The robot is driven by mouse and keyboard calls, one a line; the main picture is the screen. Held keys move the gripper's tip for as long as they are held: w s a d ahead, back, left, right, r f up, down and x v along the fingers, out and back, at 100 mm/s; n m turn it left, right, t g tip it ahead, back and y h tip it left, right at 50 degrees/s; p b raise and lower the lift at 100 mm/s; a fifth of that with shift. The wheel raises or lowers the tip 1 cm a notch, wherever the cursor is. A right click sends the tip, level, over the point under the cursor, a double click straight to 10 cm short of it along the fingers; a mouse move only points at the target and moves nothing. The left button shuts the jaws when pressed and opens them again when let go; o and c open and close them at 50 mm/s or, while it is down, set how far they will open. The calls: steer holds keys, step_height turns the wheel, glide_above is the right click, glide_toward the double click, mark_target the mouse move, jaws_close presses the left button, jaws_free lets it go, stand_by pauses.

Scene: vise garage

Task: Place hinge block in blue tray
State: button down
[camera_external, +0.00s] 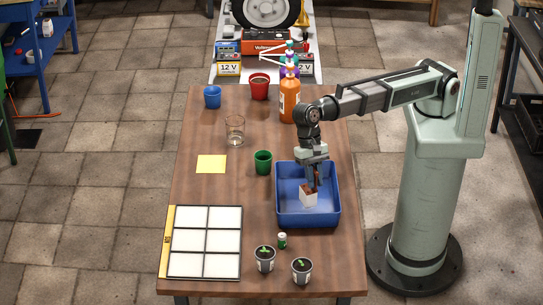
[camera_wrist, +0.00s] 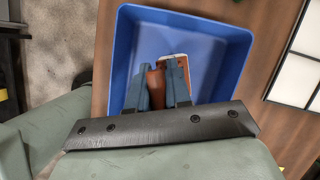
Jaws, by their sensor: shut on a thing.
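The blue tray (camera_external: 334,219) lies on the wooden table, below my arm; it also fills the middle of the wrist view (camera_wrist: 231,45). My gripper (camera_external: 313,180) points down over the tray and is shut on the hinge block (camera_external: 308,197). The block has a white body and a reddish-brown part. In the wrist view the brown part of the hinge block (camera_wrist: 156,78) sits between the fingers of my gripper (camera_wrist: 158,88), with a white edge beyond. The block is within the tray's outline; I cannot tell if it touches the floor. The fingers hide part of it.
A green cup (camera_external: 263,162) stands close to the tray's upper left. An orange bottle (camera_external: 289,103) stands behind. A white-panelled frame (camera_external: 205,242) lies at left.

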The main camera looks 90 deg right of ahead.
steer(key=shift+f, duration=1.7)
steer(key=c, duration=1.1)
jaws_free()
steer(key=shift+f, duration=0.1)
steer(key=shift+o, duration=0.2)
steer(key=v, duration=1.2)
